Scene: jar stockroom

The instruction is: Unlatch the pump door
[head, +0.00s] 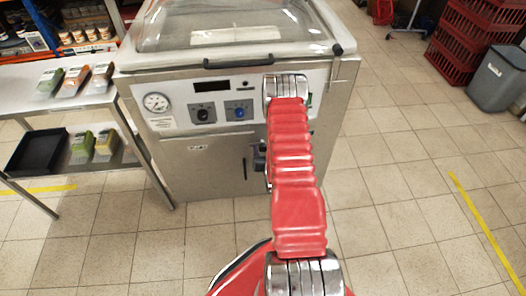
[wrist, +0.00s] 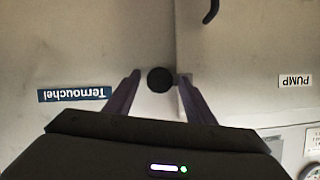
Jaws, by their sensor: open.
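The pump door (head: 205,170) is the grey lower front panel of the steel machine, with a dark upright handle (head: 245,168). It appears shut. In the wrist view, which is upside down, the PUMP label (wrist: 295,81) is on the door (wrist: 235,70) at the right. A round black latch knob (wrist: 160,79) sits by the door's vertical edge. My gripper (wrist: 160,76) is open, its two fingers either side of the knob; I cannot tell whether they touch it. In the head view my gripper (head: 259,160) is mostly hidden behind my red arm.
The machine's control panel (head: 215,105) with gauge and knobs is above the door, under a clear lid (head: 235,30). A steel table (head: 60,105) with packets stands close at the left. Red crates (head: 470,40) and a grey bin (head: 497,80) are far right. The tiled floor at right is clear.

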